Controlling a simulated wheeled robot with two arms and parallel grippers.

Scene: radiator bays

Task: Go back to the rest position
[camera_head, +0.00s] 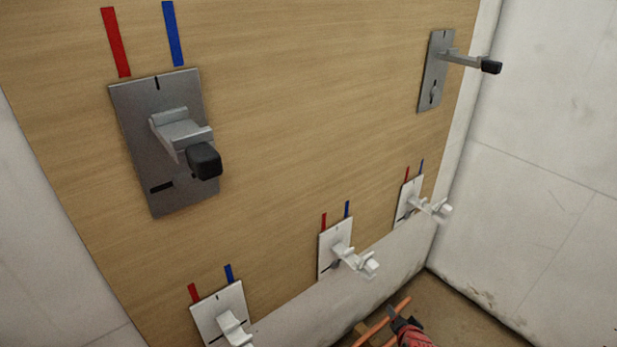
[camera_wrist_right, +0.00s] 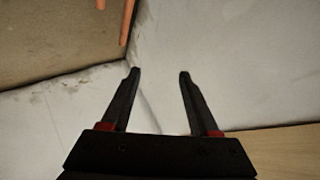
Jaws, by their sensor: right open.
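My right gripper (camera_head: 398,318) shows at the bottom of the head view, low by the floor, with a red part behind dark fingers. In the right wrist view my right gripper (camera_wrist_right: 158,75) has its two dark fingers spread apart with nothing between them. Beyond the fingers are pale walls. My left gripper is not in view.
A wooden board (camera_head: 300,100) carries a large grey lever plate (camera_head: 135,110), another grey lever plate (camera_head: 431,75) and white lever plates (camera_head: 327,245), with levers sticking out. Orange bars (camera_head: 378,325) lie near my right gripper. A pale wall (camera_head: 550,130) stands at right.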

